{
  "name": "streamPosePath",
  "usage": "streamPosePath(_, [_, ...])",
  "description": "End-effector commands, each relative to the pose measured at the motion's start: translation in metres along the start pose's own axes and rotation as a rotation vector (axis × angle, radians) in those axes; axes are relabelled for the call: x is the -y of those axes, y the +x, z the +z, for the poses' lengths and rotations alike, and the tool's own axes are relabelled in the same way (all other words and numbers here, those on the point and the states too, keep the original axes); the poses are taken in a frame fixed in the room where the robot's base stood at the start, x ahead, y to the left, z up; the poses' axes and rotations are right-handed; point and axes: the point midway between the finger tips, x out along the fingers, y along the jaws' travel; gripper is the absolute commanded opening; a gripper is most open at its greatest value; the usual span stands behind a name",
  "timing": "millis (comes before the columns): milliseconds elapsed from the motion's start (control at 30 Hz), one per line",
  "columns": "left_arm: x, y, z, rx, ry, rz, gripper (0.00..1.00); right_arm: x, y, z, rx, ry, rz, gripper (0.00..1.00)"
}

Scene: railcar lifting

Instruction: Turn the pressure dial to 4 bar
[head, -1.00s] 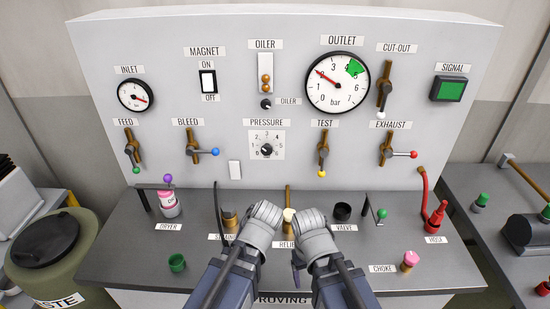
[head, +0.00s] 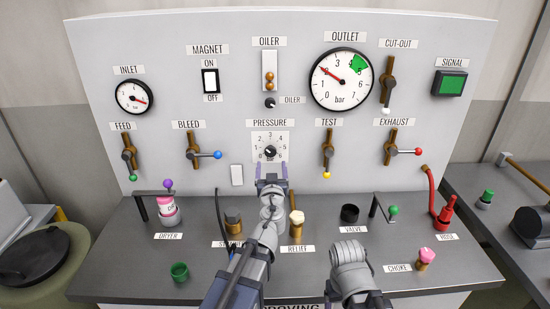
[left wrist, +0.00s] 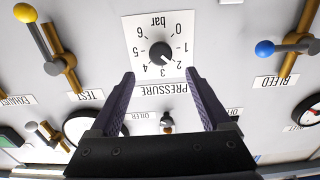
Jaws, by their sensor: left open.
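The pressure dial is a black round knob (head: 270,152) on a white square scale plate in the middle of the panel. In the left wrist view the same knob (left wrist: 161,53) appears upside down, its white mark seeming to point near 2. My left gripper (head: 271,168) is open just below the dial, pointing at the panel. In the left wrist view its two dark fingers (left wrist: 160,77) are spread either side of the dial's line, with nothing between them and apart from the knob. My right arm's wrist shows low in the head view; its fingers do not show.
The outlet gauge (head: 341,79) has its red needle near 2 and a green band around 4 to 5. The bleed lever (head: 202,154) and test lever (head: 328,154) flank the dial. A relief knob (head: 297,222), a strainer (head: 233,220) and a valve (head: 349,214) stand on the bench below.

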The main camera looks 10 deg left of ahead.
Motion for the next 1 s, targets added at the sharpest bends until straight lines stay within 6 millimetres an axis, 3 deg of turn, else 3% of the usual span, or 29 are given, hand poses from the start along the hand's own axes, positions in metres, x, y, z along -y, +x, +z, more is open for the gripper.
streamPosePath(267, [0.0, 0.021, 0.0, 0.001, 0.001, -0.002, 0.81, 0.0, 0.0, 0.0, 0.0, 0.0, 0.0, 0.77])
streamPosePath(633, [0.0, 0.074, 0.0, 0.001, 0.001, -0.003, 0.81, 0.0, 0.0, 0.0, 0.0, 0.0, 0.0, 0.77])
streamPosePath(933, [0.0, 0.077, 0.0, 0.001, 0.001, -0.002, 0.81, 0.0, 0.0, 0.0, 0.0, 0.0, 0.0, 0.77])
streamPosePath(1000, [0.001, 0.077, 0.0, 0.001, 0.001, -0.002, 0.76, 0.0, 0.0, 0.0, 0.0, 0.0, 0.0, 0.77])
